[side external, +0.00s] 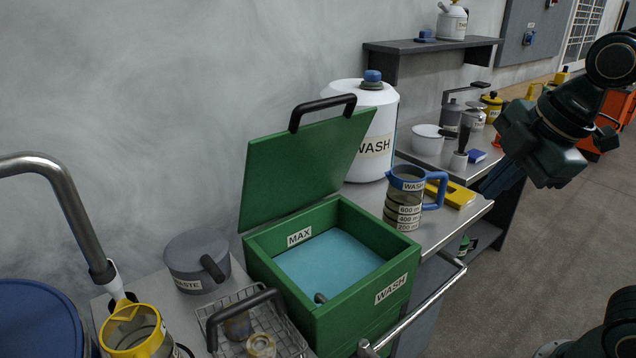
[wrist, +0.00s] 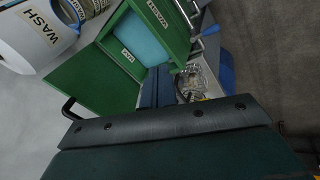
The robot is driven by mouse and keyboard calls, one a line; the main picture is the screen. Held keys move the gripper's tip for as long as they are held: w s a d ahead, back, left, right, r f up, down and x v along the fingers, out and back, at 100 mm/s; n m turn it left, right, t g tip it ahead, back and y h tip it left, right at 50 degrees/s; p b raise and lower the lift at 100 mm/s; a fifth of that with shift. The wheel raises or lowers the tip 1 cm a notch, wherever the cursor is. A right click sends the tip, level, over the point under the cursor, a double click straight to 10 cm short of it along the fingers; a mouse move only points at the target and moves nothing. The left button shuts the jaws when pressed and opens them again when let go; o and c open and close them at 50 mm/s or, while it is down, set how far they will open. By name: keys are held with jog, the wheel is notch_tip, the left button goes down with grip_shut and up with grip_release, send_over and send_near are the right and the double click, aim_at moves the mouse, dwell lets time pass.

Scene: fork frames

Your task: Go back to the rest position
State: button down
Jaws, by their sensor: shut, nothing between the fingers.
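My gripper (side external: 492,188) hangs in the air at the right of the side view, over the right-hand part of the bench and its front edge. Its dark blue fingers point down to the left and are shut with nothing between them. In the wrist view the fingers (wrist: 166,72) reach toward the green WASH tank (wrist: 182,44), which lies beyond them. The gripper is apart from the tank and the jug. My gripper's body hides part of the lower wrist view.
The green WASH tank (side external: 362,305) holds blue liquid; its lid (side external: 300,165) stands open. A blue-rimmed jug (side external: 405,203) stands beside it. A white WASH container (side external: 375,125), wire basket (side external: 290,335) and grey pot (side external: 197,262) stand around. Open floor (side external: 520,270) lies right.

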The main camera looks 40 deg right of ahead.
jog(key=s+d+f+m, duration=0.1)
jog(key=s+m, duration=0.4)
jog(key=m, duration=0.8)
jog(key=shift+d+f+t, duration=0.15)
jog(key=shift+f+t, duration=0.15)
jog(key=shift+f, duration=0.6)
